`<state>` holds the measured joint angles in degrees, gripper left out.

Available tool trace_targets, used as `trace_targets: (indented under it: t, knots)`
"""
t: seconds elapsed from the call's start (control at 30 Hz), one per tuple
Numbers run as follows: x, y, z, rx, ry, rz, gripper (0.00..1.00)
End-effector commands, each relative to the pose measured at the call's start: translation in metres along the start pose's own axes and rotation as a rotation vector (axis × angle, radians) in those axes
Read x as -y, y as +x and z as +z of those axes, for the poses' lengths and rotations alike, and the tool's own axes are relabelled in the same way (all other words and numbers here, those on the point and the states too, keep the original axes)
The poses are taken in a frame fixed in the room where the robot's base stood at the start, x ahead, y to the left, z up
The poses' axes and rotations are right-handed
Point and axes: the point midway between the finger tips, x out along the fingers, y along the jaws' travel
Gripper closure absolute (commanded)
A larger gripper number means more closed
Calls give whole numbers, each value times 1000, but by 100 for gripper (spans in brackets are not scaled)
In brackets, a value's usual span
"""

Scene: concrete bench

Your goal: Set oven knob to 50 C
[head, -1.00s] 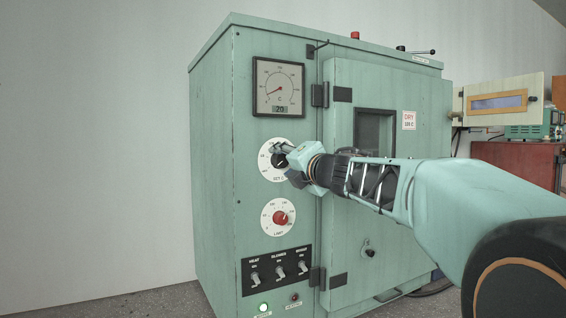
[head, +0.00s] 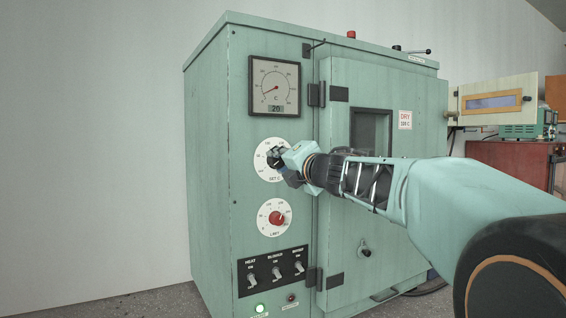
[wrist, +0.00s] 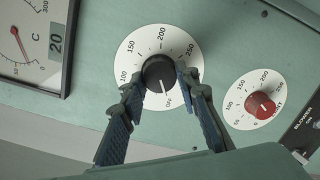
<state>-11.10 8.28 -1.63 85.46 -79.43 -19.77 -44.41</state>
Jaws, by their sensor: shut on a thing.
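The oven's SET C knob is black with a white pointer line and shows in the wrist view (wrist: 159,72) in the middle of its white dial (wrist: 148,47). The pointer points down in that view, toward the low end of the scale past 100; the mark there is hard to read. My gripper (wrist: 157,85) is shut on the knob, with one finger on each side; the left finger covers part of the dial's rim. In the head view my gripper (head: 280,158) reaches the dial from the right and mostly hides the knob. The oven gauge (head: 275,87) shows 20.
A red LIMIT knob (head: 276,218) sits below the SET dial. The oven door (head: 384,215) is shut behind my arm. Free wall is on the left.

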Motion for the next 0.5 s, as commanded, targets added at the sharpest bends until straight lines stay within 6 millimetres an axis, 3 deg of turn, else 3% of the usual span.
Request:
trace_targets:
  t: [0.27,0.5]
  knots:
    - [-4,0,3,-5,103,-9,95]
    - [-6,0,4,-15,293,-24,95]
